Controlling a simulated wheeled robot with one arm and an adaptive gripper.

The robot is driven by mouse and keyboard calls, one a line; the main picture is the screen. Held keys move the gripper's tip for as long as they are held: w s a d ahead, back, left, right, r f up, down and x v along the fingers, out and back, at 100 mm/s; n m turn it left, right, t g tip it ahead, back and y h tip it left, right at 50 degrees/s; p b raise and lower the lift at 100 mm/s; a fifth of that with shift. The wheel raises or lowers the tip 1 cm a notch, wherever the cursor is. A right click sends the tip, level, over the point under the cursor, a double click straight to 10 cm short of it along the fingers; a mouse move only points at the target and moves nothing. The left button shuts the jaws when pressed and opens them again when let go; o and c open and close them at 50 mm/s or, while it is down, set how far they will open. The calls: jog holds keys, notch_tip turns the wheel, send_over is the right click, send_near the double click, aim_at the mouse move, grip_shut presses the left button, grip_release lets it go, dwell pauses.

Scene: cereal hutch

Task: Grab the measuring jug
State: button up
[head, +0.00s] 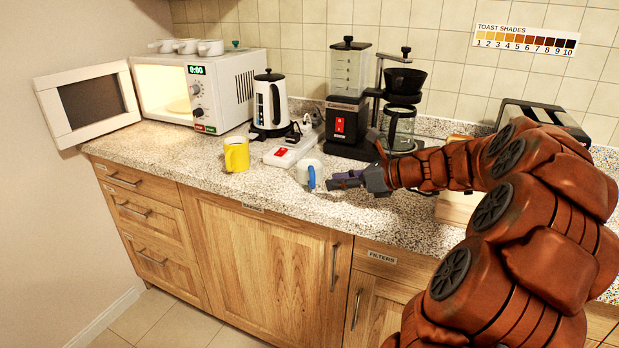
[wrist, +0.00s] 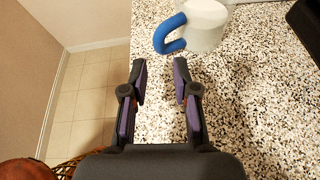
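A white cup-like vessel with a blue handle, which I take to be the measuring jug (head: 305,168), stands upright on the speckled counter near its front edge. My gripper (head: 338,182) is just to its right, low over the counter. In the wrist view the jug (wrist: 206,27) is at the top, its blue handle pointing left and toward my gripper (wrist: 161,75). The two fingers are apart with nothing between them, short of the handle and not touching it. No markings show on the jug.
A kettle (head: 269,103), coffee grinder (head: 347,110) and coffee maker (head: 400,120) stand farther back. The microwave door (head: 88,103) is open.

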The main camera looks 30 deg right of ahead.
aim_at(312, 183)
jog(key=x, duration=0.7)
jog(key=shift+w+a+r, duration=0.2)
jog(key=shift+w, duration=0.05)
grip_shut()
dwell(0.3)
